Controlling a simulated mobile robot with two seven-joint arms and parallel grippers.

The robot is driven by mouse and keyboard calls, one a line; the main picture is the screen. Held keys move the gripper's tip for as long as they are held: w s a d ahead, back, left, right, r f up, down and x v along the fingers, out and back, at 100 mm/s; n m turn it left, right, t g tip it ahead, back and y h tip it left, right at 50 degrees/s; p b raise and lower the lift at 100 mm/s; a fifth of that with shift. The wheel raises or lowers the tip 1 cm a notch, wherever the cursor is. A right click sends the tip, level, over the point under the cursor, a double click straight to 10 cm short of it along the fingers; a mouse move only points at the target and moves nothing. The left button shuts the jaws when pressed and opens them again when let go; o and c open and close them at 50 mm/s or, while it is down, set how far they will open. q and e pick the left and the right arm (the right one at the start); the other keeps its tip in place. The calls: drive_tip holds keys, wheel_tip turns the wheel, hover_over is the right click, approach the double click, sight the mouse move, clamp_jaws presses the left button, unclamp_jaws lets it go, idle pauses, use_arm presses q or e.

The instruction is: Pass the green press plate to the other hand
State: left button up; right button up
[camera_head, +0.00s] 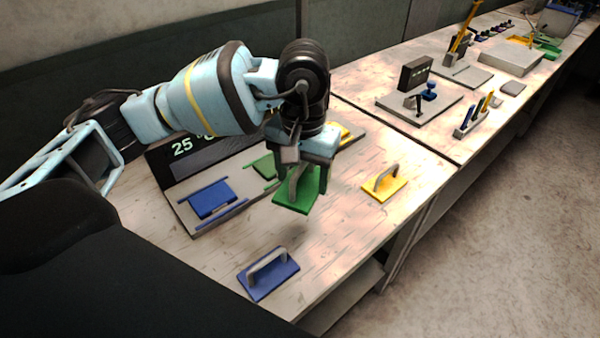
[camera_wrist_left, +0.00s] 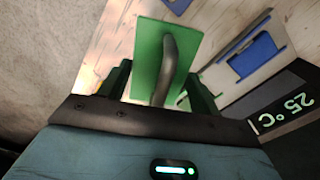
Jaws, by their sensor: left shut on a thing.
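The green press plate (camera_head: 297,203) is a flat green square with a grey arched handle. My left gripper (camera_head: 307,178) is shut on that handle from above. The plate also shows in the left wrist view (camera_wrist_left: 150,62), with its handle (camera_wrist_left: 168,66) between the fingers of my left gripper (camera_wrist_left: 160,88). The plate seems to be held above the wooden table (camera_head: 345,235); the exact gap is hard to tell. My right gripper is in neither view.
A blue press plate (camera_head: 268,275) stands at the front and a yellow one (camera_head: 384,185) to the right. Behind is a grey station with a blue plate (camera_head: 211,199), a green pad (camera_head: 266,167) and a "25 °C" display (camera_head: 193,146). Another bench (camera_head: 450,125) with tools stands right.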

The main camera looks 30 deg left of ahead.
use_arm(q)
drive_tip(key=w+d+r+n, duration=0.2)
drive_tip(key=w+d+r, duration=0.2)
drive_tip(key=d+r, duration=0.3)
drive_tip(key=w+d+r+n, duration=0.2)
drive_tip(key=w+d+r, duration=0.3)
drive_tip(key=r, duration=1.1)
drive_tip(key=d, duration=0.3)
drive_tip(key=shift+d+r, duration=0.15)
drive_tip(key=shift+r, duration=0.1)
